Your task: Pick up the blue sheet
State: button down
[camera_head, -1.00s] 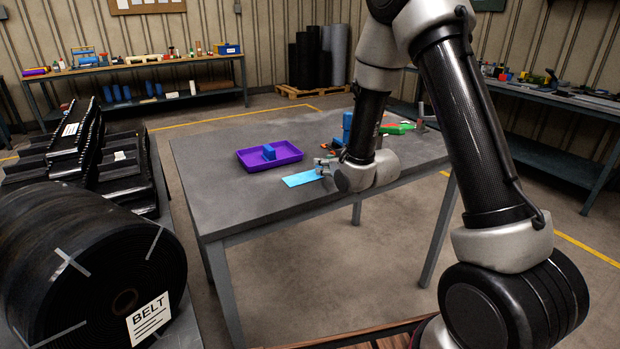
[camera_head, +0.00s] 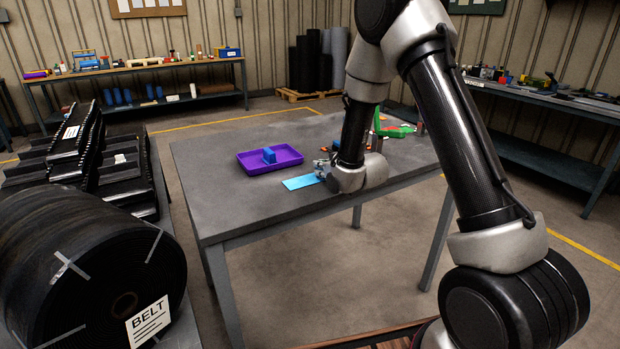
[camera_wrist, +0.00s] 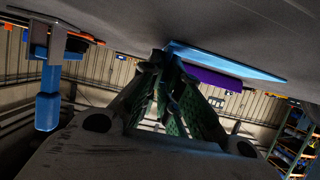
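The blue sheet (camera_head: 300,182) lies flat on the grey table, in front of the purple tray. In the wrist view the blue sheet (camera_wrist: 235,63) shows as a thin light-blue strip under the table surface at the top of the picture. My gripper (camera_head: 322,170) is low over the table at the sheet's right end. In the wrist view my gripper (camera_wrist: 165,66) has a gap between its green-padded fingers, with the tips close to the sheet's near end. I cannot tell whether the tips touch the sheet.
The purple tray (camera_head: 243,165) holds a blue block (camera_head: 268,155) just behind the sheet. A green object (camera_head: 390,130) and small orange parts lie on the right of the table (camera_head: 235,205). A blue upright object (camera_wrist: 47,105) shows at left in the wrist view. The table's front left is clear.

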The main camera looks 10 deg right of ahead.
notch_tip(320, 180, up, 10)
dwell(0.5)
